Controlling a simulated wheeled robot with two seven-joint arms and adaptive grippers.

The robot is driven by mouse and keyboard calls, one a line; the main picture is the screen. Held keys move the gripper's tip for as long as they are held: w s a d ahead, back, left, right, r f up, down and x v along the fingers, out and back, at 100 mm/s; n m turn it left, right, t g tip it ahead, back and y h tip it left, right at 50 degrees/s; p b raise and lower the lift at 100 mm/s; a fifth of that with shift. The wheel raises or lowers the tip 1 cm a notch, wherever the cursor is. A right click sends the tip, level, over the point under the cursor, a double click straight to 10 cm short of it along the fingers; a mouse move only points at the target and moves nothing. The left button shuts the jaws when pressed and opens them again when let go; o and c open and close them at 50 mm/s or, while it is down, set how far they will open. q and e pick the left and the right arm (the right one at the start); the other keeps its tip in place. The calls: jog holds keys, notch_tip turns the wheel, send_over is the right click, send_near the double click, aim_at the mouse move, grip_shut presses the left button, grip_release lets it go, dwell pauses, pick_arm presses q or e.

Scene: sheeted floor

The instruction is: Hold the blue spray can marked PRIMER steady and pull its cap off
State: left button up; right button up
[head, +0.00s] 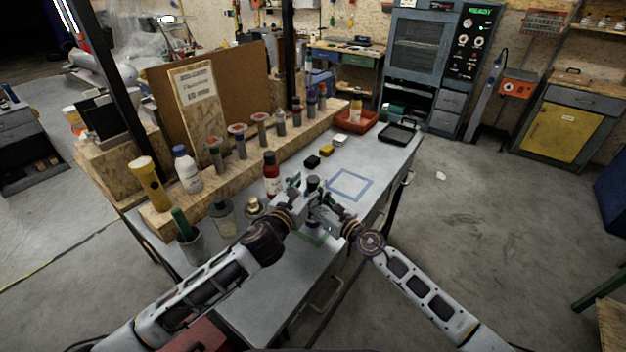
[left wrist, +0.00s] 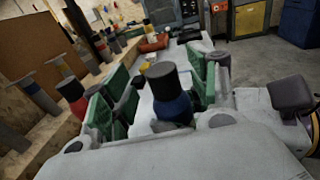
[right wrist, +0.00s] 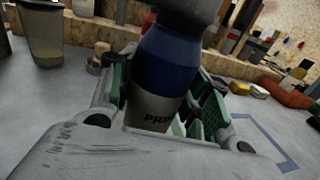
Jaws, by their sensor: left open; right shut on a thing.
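The blue spray can stands upright with a dark cap (head: 313,183), near the front edge of the bench. My right gripper (right wrist: 165,92) is shut around its lower body; the right wrist view shows the blue shoulder (right wrist: 165,58) and part of the dark lettering on the grey band. My left gripper (head: 302,192) is open at the cap. In the left wrist view the cap (left wrist: 162,78) stands between its spread green-padded fingers, with the can's blue shoulder (left wrist: 173,108) below. I cannot tell whether either finger touches the cap.
A red bottle (head: 272,174) stands just behind the grippers, with jars to the left. A blue taped square (head: 349,185) on the bench is empty. A black tray (head: 399,133) and red bin (head: 369,122) lie farther off.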

aim_at(313, 179)
pick_arm(q)
jog(key=shift+x, duration=1.7)
jog(key=c, duration=1.3)
jog(key=shift+r, duration=1.3)
jog(key=shift+r, duration=1.9)
pick_arm(e)
jog(key=o, duration=1.5)
